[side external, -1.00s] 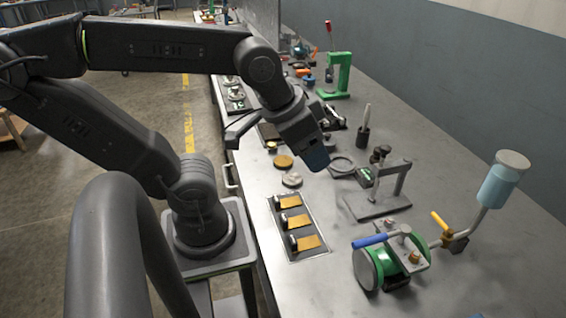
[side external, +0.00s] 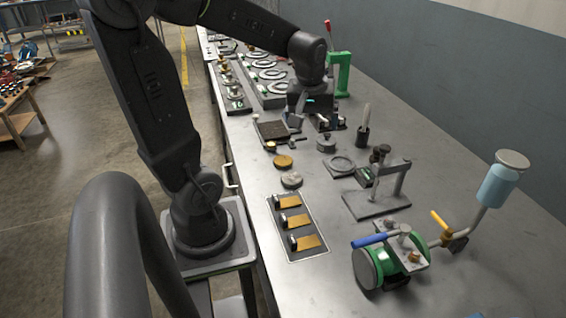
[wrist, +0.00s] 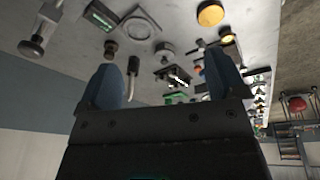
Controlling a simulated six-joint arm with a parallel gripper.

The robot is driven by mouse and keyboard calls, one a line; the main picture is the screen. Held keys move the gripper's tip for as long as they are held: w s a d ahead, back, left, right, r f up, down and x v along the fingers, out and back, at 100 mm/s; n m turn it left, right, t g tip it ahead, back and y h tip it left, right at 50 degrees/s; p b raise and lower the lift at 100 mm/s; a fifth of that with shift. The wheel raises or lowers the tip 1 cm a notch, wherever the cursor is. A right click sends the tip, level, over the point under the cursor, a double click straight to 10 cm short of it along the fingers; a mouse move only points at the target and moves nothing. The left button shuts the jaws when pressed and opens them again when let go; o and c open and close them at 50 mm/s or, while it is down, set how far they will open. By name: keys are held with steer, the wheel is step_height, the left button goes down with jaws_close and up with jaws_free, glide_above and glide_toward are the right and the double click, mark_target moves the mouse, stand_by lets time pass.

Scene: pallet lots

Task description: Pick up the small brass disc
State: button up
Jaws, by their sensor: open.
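The small brass disc (side external: 270,147) lies flat on the metal bench, just behind and left of a larger brass disc (side external: 283,161) in the side view. A grey disc (side external: 292,180) lies in front of them. The larger brass disc also shows at the top of the wrist view (wrist: 210,13); I cannot surely tell the small one there. My gripper (side external: 309,121) is farther along the bench, beyond and right of the small disc and apart from it. In the wrist view, its two blue fingers (wrist: 163,85) are spread with nothing held between them.
A dark square tray (side external: 272,131) sits close behind the small disc. A grey weight (side external: 326,143), a dark cup with a rod (side external: 363,136) and a green press (side external: 341,75) stand to the right. A plate with brass tabs (side external: 297,228) lies in front.

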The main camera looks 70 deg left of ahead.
steer(key=s+a+f+n+g, duration=0.2)
steer(key=a+f+n, duration=0.45)
steer(key=a, duration=0.55)
steer(key=n, duration=0.1)
glide_above(283, 160)
steer(key=shift+h, duration=0.3)
steer(key=f, duration=0.4)
steer(key=d+f, duration=0.1)
steer(key=f, duration=0.2)
steer(key=shift+w+f, duration=0.1)
steer(key=shift+w, duration=0.2)
steer(key=shift+s+a+f, duration=0.1)
steer(key=shift+a+f, duration=0.05)
steer(key=shift+f, duration=0.9)
steer(key=shift+s+a+f, duration=0.1)
steer(key=shift+f, duration=1)
steer(key=shift+s+a+f, duration=0.1)
steer(key=shift+a+f, duration=0.05)
steer(key=shift+f, duration=0.9)
steer(key=shift+c, duration=0.5)
steer(key=c, duration=1.1)
steer(key=shift+r, duration=0.1)
